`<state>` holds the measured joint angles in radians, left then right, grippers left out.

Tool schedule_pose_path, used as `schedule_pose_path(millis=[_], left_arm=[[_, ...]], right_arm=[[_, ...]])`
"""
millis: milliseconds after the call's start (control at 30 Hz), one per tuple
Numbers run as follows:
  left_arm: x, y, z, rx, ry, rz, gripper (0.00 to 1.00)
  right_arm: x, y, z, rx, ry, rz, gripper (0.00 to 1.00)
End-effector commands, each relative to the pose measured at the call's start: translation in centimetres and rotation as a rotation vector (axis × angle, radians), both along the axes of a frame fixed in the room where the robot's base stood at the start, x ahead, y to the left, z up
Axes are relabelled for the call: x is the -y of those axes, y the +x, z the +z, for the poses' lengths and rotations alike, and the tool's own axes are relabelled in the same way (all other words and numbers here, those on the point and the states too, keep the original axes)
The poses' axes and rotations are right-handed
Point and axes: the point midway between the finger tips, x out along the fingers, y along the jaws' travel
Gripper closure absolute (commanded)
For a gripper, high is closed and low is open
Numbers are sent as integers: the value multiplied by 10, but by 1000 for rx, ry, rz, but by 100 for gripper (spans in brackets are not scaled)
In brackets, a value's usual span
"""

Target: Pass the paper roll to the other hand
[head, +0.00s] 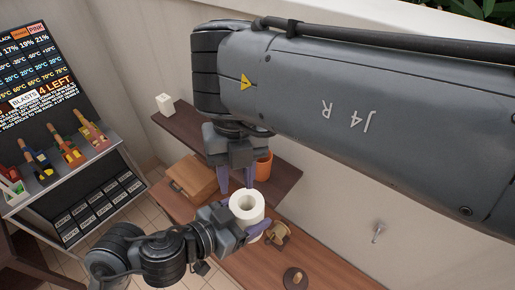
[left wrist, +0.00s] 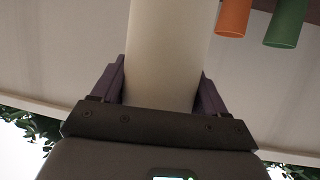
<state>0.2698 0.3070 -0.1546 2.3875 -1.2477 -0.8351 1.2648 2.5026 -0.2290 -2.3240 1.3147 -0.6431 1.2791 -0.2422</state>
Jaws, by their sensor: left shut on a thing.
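The white paper roll (head: 244,207) is upright in the middle of the head view, its hollow core facing up. My left gripper (head: 256,228) is shut on it from below. The left wrist view shows the roll (left wrist: 168,50) between the two purple fingers. My right gripper (head: 237,183) is just above and behind the roll in the head view, pointing down. Its two purple fingers are spread apart with nothing visible between them. The right fingertips are close to the roll's rim; I cannot tell if they touch it.
A wooden shelf (head: 205,139) on the wall holds a white block (head: 164,103) and an orange cup (head: 264,165). A wooden box (head: 192,178) and a brown holder (head: 279,236) are below. My large right arm covers the upper right. A sign stand (head: 36,60) is at left.

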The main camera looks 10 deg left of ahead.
Motion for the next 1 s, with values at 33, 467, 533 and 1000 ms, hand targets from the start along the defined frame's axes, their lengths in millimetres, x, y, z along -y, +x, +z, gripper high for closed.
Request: schedule_pose_path(millis=[33, 467, 533, 1000], left_arm=[[0, 0, 0, 1, -1, 0, 59], [0, 0, 0, 1, -1, 0, 59], [0, 0, 0, 1, -1, 0, 59], [0, 0, 3, 5, -5, 0, 59]], right_arm=[[9, 5, 1, 16, -28, -20, 64], [31, 11, -29, 38, -86, -66, 64], [31, 10, -38, 37, -85, -66, 64], [33, 4, -73, 37, -87, -65, 64]])
